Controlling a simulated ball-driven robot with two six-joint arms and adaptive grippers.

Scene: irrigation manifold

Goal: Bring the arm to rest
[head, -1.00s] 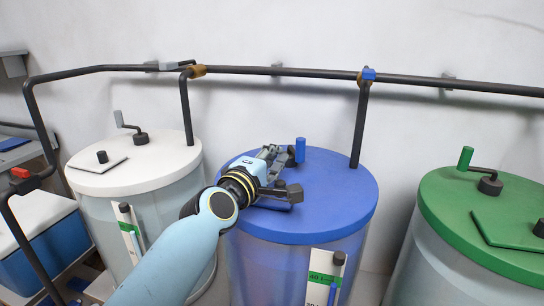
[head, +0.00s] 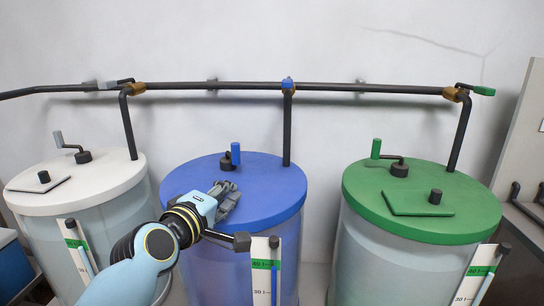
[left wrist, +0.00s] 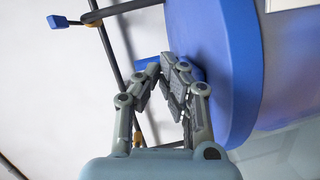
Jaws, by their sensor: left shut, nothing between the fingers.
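My left gripper (head: 229,191) is shut and empty. In the head view it shows in front of the blue lid (head: 277,192) of the middle tank, below the blue upright crank handle (head: 235,153). I cannot tell whether it touches the lid. In the left wrist view the finger ends (left wrist: 172,63) are together, beside the blue lid (left wrist: 220,60). A blue handle part (left wrist: 150,66) shows behind them, partly hidden. My right gripper is not in view.
A white-lidded tank (head: 95,185) stands left and a green-lidded tank (head: 365,190) right. A dark pipe (head: 370,88) runs along the wall, with a blue valve (head: 288,84) and a green valve lever (head: 484,91). The wall area above is clear.

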